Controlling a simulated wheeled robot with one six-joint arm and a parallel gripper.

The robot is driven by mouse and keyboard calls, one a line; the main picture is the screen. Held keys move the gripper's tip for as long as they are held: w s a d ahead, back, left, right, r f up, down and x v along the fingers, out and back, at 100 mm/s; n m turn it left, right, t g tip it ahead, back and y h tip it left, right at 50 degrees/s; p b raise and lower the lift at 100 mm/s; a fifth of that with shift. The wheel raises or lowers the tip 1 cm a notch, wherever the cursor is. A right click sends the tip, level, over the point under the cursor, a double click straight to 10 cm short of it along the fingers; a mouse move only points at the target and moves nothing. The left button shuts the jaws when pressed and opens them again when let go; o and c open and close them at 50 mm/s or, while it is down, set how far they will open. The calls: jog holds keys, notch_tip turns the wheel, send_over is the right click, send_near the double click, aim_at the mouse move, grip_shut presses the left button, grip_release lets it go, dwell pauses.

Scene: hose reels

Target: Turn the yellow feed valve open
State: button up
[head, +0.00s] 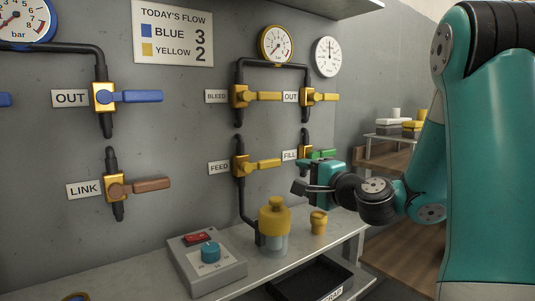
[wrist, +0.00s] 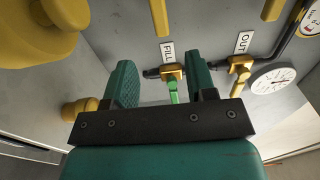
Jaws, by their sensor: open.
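The yellow feed valve (head: 241,168) is on the wall beside the FEED label (head: 220,168). Its yellow handle (head: 266,163) points right, across the vertical pipe. In the wrist view, a yellow handle (wrist: 159,18) at the top edge appears to be the feed handle. My gripper (head: 304,188) is to the right of and lower than the feed handle, apart from it. In the wrist view my gripper (wrist: 163,78) is open and empty. The green fill handle (wrist: 173,91) shows between its fingers; I cannot tell how near. In the head view my gripper partly hides the fill valve.
Bleed (head: 240,96) and out (head: 307,97) valves are above. A yellow-capped bottle (head: 274,222), a gold cup (head: 318,222) and a control box (head: 207,264) stand on the bench below. A black tray (head: 290,290) sits in front. Blue-handled out and brown-handled link valves are left.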

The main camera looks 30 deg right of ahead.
aim_at(271, 165)
jog(key=w+p, duration=0.3)
jog(key=w, duration=0.1)
jog(key=w+p, duration=0.3)
jog(key=w, duration=0.1)
jog(key=w+p, duration=0.3)
jog(key=w, duration=0.1)
jog(key=shift+w+a+r+p, duration=0.1)
jog(key=shift+w+a+p, duration=0.2)
jog(key=shift+p, duration=0.1)
jog(key=shift+w, duration=0.75)
grip_shut()
